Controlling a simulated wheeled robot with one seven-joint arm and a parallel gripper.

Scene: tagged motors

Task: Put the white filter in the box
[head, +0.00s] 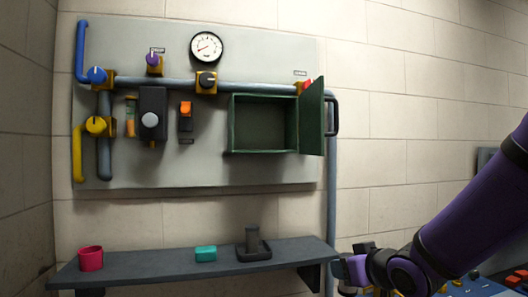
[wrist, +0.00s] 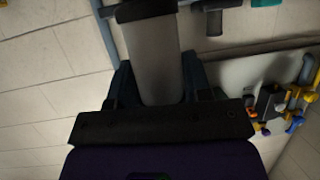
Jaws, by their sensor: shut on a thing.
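A pale grey-white cylinder with a dark cap, which I take as the white filter (wrist: 153,62), stands between the fingers of my gripper (wrist: 156,80) in the wrist view. My gripper is shut on it. In the head view my gripper (head: 352,268) is at the lower right, just past the shelf's right end, below and right of the box; the filter cannot be made out there. The green box (head: 231,125) is mounted on the wall panel. Its door (head: 312,117) stands open on the right side, and its inside looks empty.
A vertical pipe (head: 332,190) runs right of the door. Valves and a gauge (head: 206,47) fill the panel's left and top.

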